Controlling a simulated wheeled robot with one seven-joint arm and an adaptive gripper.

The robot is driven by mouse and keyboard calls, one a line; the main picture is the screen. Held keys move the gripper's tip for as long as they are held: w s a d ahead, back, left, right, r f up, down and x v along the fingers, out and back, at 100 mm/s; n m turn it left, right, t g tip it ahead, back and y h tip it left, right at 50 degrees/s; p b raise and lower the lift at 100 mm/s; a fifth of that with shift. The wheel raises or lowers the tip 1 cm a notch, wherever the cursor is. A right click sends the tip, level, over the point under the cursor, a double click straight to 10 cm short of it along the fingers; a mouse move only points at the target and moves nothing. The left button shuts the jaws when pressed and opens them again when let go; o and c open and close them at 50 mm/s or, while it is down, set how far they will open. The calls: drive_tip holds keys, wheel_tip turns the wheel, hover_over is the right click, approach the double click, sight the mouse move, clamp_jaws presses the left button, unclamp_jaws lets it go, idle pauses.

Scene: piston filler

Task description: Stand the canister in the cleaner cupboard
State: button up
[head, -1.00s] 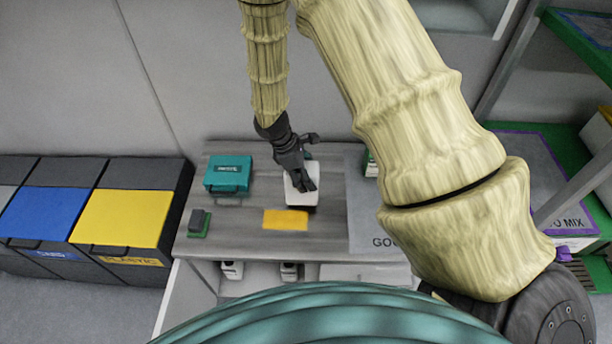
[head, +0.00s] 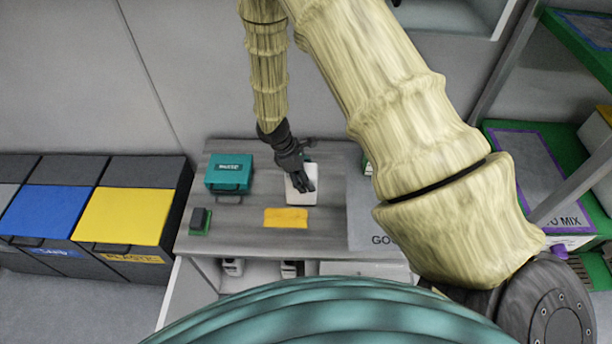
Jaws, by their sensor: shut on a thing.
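My own body hides the lower part of the cupboard.
On the worktop (head: 262,240) are a teal case (head: 228,173), a yellow flat piece (head: 286,217), a dark-and-green block (head: 200,221) and a grey mat (head: 361,215). Bins with blue (head: 48,216) and yellow (head: 122,217) lids stand left. A green shelf rack (head: 585,60) stands right.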

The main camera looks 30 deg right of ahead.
drive_tip(key=o, duration=1.8)
drive_tip(key=shift+r, duration=0.1)
